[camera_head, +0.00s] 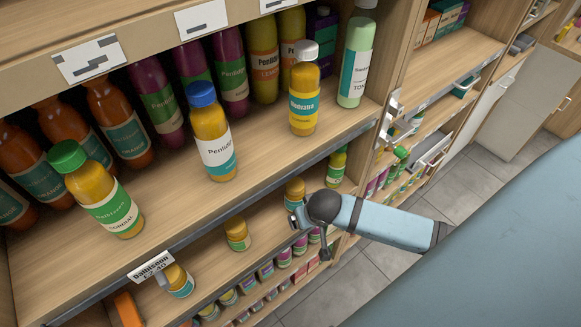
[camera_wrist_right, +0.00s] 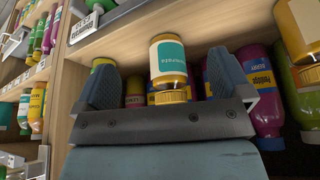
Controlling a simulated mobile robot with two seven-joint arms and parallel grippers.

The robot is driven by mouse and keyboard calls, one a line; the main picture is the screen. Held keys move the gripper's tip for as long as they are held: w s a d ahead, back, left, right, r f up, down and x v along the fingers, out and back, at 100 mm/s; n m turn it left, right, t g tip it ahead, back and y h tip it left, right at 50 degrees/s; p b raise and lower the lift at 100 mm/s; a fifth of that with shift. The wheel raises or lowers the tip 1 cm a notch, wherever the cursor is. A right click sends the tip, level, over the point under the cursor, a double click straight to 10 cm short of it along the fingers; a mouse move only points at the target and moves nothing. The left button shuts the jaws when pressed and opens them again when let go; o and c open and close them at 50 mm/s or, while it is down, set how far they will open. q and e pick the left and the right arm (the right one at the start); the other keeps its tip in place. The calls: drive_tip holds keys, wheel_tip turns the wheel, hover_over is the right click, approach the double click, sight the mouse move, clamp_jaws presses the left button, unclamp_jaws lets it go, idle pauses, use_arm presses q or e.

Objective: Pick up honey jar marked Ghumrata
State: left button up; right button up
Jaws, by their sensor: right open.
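A small honey jar with a gold lid and a teal and white label (camera_wrist_right: 168,55) stands between and beyond the fingers of my right gripper (camera_wrist_right: 163,85) in the right wrist view, where it appears upside down. Its label text is too small to read surely. In the head view my right gripper (camera_head: 294,216) is at the lower shelf, close to a small amber jar with a teal label (camera_head: 295,190), which looks like the same one. The right gripper is open, with no visible contact on the jar. My left gripper is not in view.
Other small jars stand on the lower shelf, one with a green label (camera_head: 238,234) and one with a teal label (camera_head: 178,281). Taller bottles, including a blue-capped one (camera_head: 212,140), stand on the shelf above. That shelf's front edge (camera_head: 255,201) overhangs the lower shelf.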

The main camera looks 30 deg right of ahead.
sight(297, 187)
drive_tip(key=w, duration=0.3)
drive_tip(key=w+d+p, duration=0.1)
drive_tip(key=w, duration=0.2)
drive_tip(key=w+d+p, duration=0.1)
drive_tip(key=w, duration=0.3)
drive_tip(key=shift+d+f, duration=0.1)
drive_tip(key=shift+w+f, duration=0.1)
drive_tip(key=shift+f, duration=0.35)
drive_tip(key=c, duration=1)
drive_tip(key=shift+c, duration=1.3)
